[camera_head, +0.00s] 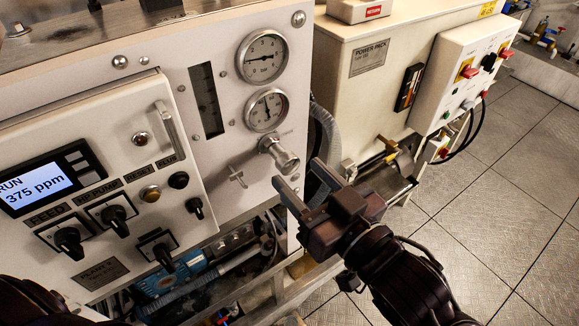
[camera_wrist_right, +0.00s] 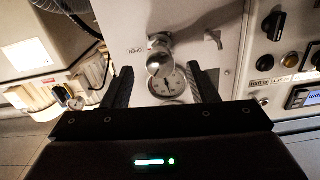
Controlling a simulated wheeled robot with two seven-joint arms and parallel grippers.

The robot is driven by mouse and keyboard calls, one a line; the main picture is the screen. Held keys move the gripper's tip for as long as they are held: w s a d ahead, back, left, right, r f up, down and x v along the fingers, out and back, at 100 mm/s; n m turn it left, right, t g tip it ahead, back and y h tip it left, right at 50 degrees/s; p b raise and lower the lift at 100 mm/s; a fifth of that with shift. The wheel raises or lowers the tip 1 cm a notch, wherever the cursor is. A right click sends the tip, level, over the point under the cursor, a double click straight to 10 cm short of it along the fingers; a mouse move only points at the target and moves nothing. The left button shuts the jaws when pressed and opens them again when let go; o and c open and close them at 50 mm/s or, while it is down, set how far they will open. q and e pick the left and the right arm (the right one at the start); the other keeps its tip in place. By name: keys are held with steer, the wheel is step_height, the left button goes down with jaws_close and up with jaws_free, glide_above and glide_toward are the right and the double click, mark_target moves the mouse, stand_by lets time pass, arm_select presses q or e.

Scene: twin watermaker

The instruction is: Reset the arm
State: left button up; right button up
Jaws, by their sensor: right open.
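My right gripper (camera_head: 300,181) is open and empty, with its two fingers spread just below and in front of a metal valve knob (camera_head: 281,156) on the white panel. In the right wrist view the knob (camera_wrist_right: 161,60) shows between the two open fingers (camera_wrist_right: 162,85), with a visible gap to each finger. I cannot tell the exact distance to it. A dark part at the bottom left of the head view seems to be my left arm; its gripper is not in view.
Two round gauges (camera_head: 262,56) sit above the knob. A control box (camera_head: 95,190) with a display reading RUN 375 ppm, black knobs and a handle stands at left. A power pack cabinet (camera_head: 372,85) with red switches stands at right. Tiled floor (camera_head: 500,190) is clear at right.

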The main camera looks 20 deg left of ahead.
steer(key=shift+v, duration=0.95)
